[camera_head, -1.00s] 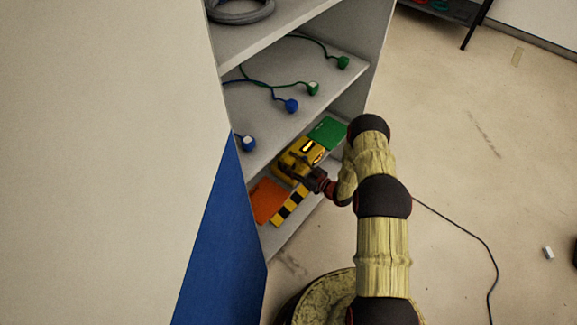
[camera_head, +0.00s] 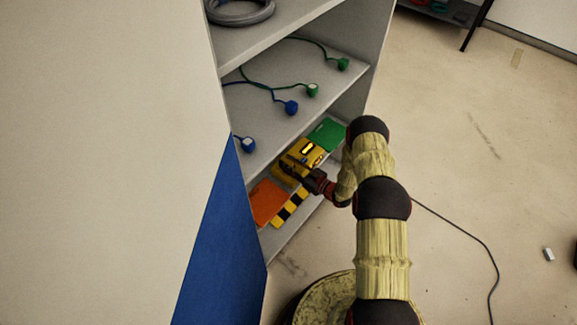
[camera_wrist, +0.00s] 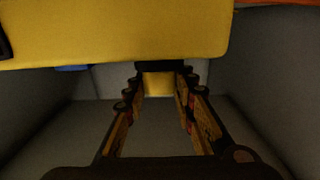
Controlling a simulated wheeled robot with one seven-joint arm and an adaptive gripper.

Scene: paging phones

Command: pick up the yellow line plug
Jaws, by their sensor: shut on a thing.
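My gripper (camera_head: 297,176) reaches into the lower shelf compartment, at the front of a yellow phone-like unit (camera_head: 304,153). In the wrist view, my gripper (camera_wrist: 160,78) has its two fingers closed on a small yellow block, the yellow line plug (camera_wrist: 158,87), held between the tips. The large yellow body of the unit (camera_wrist: 120,30) fills the top of that view, above the fingers. The plug's far side is hidden, and I cannot tell whether it touches the unit. In the head view I cannot make the plug out clearly.
An orange panel (camera_head: 267,201) and a yellow-black striped strip (camera_head: 290,208) lie left of the gripper, a green panel (camera_head: 328,133) to the right. The shelf above (camera_head: 285,125) holds blue and green plugs on cords. Open floor (camera_head: 480,180) lies right of the cabinet.

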